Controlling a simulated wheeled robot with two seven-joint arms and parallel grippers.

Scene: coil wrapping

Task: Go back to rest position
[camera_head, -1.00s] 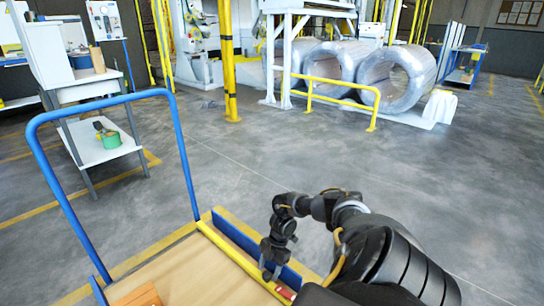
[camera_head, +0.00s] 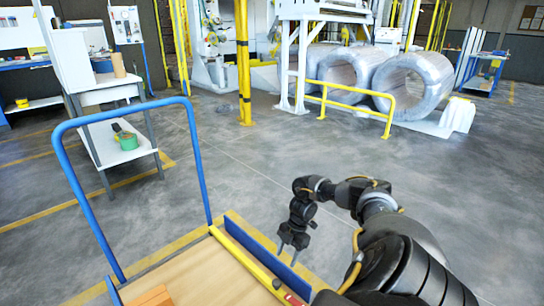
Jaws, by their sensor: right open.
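My right gripper (camera_head: 290,250) shows in the head view at the lower middle, with its two fingers pointing down and apart. It is open and I see nothing between the fingers. It hangs over the right edge of the cart, near the blue bar (camera_head: 265,255). My left gripper is out of view. The cart (camera_head: 205,275) has a wooden deck and a blue handle frame (camera_head: 130,107). A yellow bar (camera_head: 245,260) with a red part (camera_head: 292,299) at its near end lies along the deck's right side.
An orange-brown block (camera_head: 150,297) sits on the deck at the bottom edge. A shelf table (camera_head: 112,90) with a green tape roll (camera_head: 128,141) stands at the left. Wrapped coils (camera_head: 412,85) stand behind a yellow rail (camera_head: 345,101). The floor (camera_head: 330,150) between is clear.

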